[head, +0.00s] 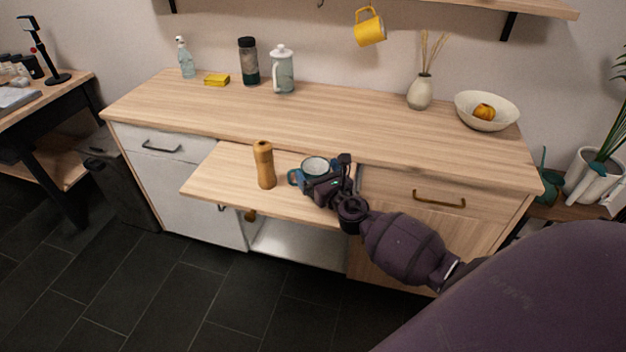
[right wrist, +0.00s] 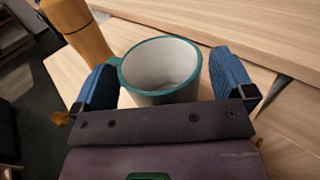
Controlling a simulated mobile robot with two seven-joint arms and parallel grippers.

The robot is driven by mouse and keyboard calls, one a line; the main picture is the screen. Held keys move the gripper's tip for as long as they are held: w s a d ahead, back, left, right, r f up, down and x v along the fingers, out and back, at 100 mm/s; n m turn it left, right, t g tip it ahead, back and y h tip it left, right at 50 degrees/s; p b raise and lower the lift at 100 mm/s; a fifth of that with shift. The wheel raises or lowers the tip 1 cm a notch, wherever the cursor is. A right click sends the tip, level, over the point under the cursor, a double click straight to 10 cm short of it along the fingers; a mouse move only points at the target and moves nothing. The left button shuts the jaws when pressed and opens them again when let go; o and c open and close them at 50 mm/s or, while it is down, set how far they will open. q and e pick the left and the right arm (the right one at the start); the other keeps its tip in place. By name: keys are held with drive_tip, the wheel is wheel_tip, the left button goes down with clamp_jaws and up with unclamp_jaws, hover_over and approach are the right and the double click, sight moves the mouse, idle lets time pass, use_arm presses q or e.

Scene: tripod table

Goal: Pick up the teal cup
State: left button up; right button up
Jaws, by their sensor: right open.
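The teal cup (head: 315,165) stands upright on the pull-out board (head: 222,184) of the counter, with its pale inside showing. In the right wrist view the cup (right wrist: 160,68) has a teal rim and sits between the two blue fingers. My right gripper (head: 318,181) is open around the cup from the near side. In the right wrist view, the right gripper (right wrist: 162,84) has a finger on each side of the cup. I cannot tell whether either finger touches it. The gripper hides the cup's lower near side in the head view. My left gripper is not in view.
A wooden mill (head: 264,166) stands just left of the cup on the same board. The counter (head: 330,122) behind is clear in the middle.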

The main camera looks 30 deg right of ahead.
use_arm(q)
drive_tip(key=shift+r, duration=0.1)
use_arm(e)
drive_tip(key=shift+w, duration=0.1)
drive_tip(key=c, duration=1)
use_arm(q)
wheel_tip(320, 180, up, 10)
drive_tip(key=p, duration=0.9)
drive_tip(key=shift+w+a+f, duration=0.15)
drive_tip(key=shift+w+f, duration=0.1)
use_arm(e)
wheel_tip(320, 180, up, 20)
drive_tip(key=shift+r, duration=0.1)
